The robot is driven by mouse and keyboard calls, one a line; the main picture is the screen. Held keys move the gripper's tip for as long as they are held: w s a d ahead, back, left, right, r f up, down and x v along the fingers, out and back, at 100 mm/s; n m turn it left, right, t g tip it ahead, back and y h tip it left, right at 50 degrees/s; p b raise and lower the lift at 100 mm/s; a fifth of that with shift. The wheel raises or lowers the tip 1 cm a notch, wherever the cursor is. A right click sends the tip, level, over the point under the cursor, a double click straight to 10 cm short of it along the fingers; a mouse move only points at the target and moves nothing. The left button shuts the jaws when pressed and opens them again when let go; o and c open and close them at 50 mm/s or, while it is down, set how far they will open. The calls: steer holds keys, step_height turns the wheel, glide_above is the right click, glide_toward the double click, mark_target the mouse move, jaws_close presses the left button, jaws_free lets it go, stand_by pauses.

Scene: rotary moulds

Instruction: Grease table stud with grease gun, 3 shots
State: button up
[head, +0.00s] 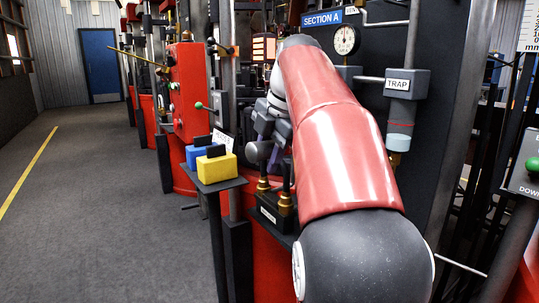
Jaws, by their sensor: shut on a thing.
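My gripper (268,128) is partly hidden behind my red arm, left of the picture's middle. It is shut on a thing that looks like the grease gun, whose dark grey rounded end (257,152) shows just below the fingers. The rest of the gun is hidden. Below it, a black block (268,214) with a small white label carries brass fittings, one at the left (263,185) and one at the right (285,204), with dark upright parts above them. The label is too small to read, so I cannot tell which is the table stud, or whether the gun touches either.
A yellow block (217,167) and a blue block (199,154), both with black tops, stand on a small dark shelf (222,185) left of the fittings. A gauge (346,39) and a TRAP cylinder (402,100) are at the right. The aisle floor (110,220) at left is clear.

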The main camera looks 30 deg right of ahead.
steer(key=shift+d, duration=0.6)
steer(key=shift+a, duration=0.6)
steer(key=a+b, duration=0.1)
steer(key=a, duration=0.6)
stand_by(0.5)
steer(key=shift+s, duration=0.1)
stand_by(1.0)
